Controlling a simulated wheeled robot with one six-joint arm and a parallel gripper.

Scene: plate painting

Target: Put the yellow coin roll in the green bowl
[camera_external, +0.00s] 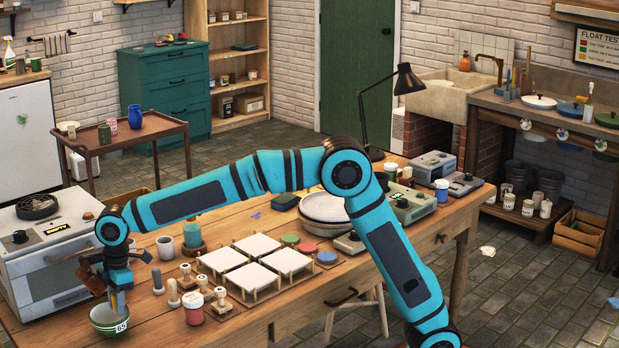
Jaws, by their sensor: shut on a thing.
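The green bowl (103,328) stands at the near left of the wooden table, with a white tag reading 65 on its side. My gripper (117,289) points down directly over the bowl. It is shut on a small, slim yellowish thing, the yellow coin roll (118,301), which hangs upright with its lower end at or inside the bowl's rim. I cannot tell whether the roll touches the bowl's bottom. The gripper hides part of the roll.
Several wooden-handled stamps (173,293) and a jar with a red label (194,308) stand right of the bowl. White tiles on wooden stands (254,246) lie beyond them. A white oven-like machine (40,262) stands close on the left. A grey cup (165,248) is behind.

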